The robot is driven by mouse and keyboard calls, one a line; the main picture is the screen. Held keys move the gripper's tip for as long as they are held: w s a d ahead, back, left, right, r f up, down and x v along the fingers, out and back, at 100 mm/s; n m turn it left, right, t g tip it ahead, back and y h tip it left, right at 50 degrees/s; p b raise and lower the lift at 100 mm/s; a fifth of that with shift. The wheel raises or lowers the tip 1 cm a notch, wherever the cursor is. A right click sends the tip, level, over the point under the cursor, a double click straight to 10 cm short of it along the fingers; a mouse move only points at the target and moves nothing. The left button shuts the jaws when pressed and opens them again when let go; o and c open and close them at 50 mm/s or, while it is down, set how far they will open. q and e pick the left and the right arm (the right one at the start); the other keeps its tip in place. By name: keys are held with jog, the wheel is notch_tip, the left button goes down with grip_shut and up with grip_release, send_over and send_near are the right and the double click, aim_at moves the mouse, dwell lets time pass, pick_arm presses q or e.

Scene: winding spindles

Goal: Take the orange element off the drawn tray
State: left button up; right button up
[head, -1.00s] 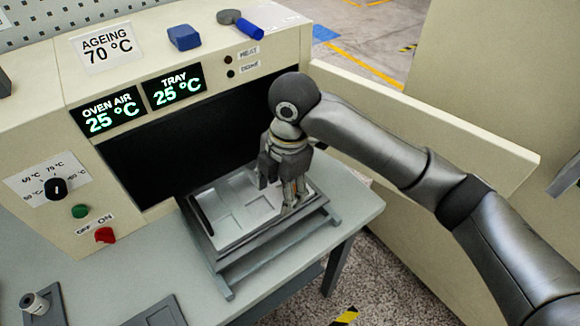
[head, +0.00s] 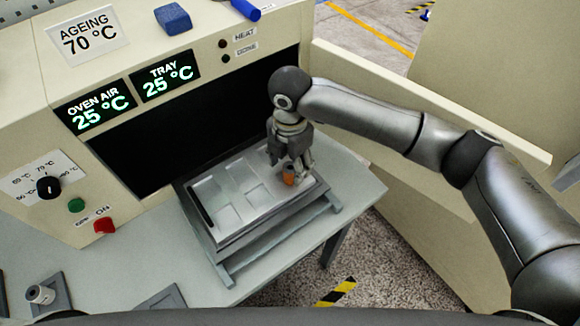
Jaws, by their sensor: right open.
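The drawn tray (head: 208,197) is a pale metal plate with shallow square recesses, pulled out in front of the dark oven opening. The small orange element (head: 289,178) sits at the tray's right side. My right gripper (head: 290,167) points down over it, its fingers open and very close around or beside its top. I cannot tell whether they touch it. The fingers hide part of the element. My left gripper is not in view.
The oven front carries displays, a black knob (head: 48,187) and a red switch (head: 104,225). The open oven door (head: 440,125) stands to the right behind my right arm. Bench around the tray is clear.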

jog(key=shift+s+f, duration=0.1)
jog(key=shift+f, duration=0.95)
jog(key=shift+c, duration=1.1)
jog(key=c, duration=0.9)
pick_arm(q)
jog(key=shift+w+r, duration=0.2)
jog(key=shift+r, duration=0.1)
pick_arm(e)
jog(key=shift+r, duration=0.15)
